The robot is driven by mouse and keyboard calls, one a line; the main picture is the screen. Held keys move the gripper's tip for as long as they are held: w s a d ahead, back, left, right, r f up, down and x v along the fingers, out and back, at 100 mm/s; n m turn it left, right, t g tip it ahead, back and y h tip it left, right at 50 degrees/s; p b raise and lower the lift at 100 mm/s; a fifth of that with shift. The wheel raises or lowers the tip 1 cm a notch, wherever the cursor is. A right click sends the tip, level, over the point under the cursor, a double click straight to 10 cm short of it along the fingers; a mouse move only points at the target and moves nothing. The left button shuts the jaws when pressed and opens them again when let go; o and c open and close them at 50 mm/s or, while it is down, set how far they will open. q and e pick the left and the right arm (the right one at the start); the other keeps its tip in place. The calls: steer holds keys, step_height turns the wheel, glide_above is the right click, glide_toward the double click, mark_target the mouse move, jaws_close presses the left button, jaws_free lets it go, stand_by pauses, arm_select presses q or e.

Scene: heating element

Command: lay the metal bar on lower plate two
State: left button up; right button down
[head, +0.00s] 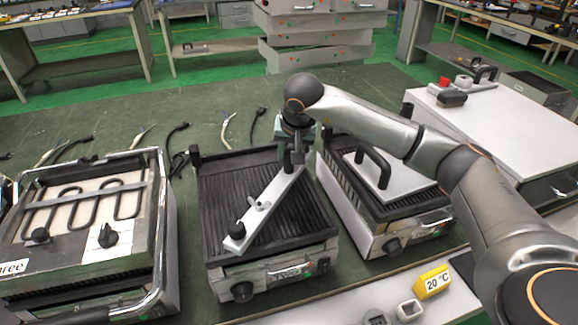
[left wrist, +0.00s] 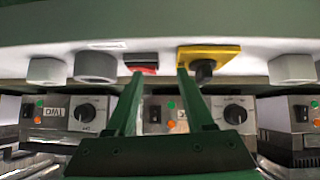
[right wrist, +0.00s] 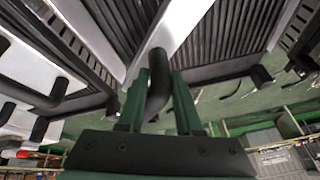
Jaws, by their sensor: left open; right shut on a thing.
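The metal bar (head: 262,210), a pale flat strip with dark end knobs and a small peg, lies diagonally over the dark ribbed lower plate (head: 222,195) of the middle grill. Whether it touches the plate is unclear. My right gripper (head: 297,150) is shut on the upright handle at the bar's far end. In the right wrist view my right gripper (right wrist: 158,80) closes around this dark handle (right wrist: 157,62). My left gripper (left wrist: 158,75) is open and empty in the left wrist view, before a panel with knobs; it is outside the head view.
A left grill (head: 160,225) carries a looped heating element (head: 85,205). A right grill (head: 345,215) carries a white plate with a black handle (head: 374,165). A yellow 20 °C display (head: 432,281) is at the front. Cables lie on the green table behind.

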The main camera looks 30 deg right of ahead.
steer(key=shift+w+d+f, duration=0.15)
steer(key=shift+w+f, duration=0.15)
steer(key=shift+f, duration=0.1)
step_height(320, 180, down, 3)
steer(key=shift+w+d+f, duration=0.1)
steer(key=shift+w+f, duration=0.05)
steer(key=shift+f, duration=0.05)
arm_select(q)
steer(key=shift+s+f, duration=0.1)
steer(key=shift+f, duration=0.05)
arm_select(e)
steer(key=shift+f, duration=0.1)
arm_select(q)
steer(key=shift+d, duration=0.15)
arm_select(e)
steer(key=c, duration=0.6)
jaws_free()
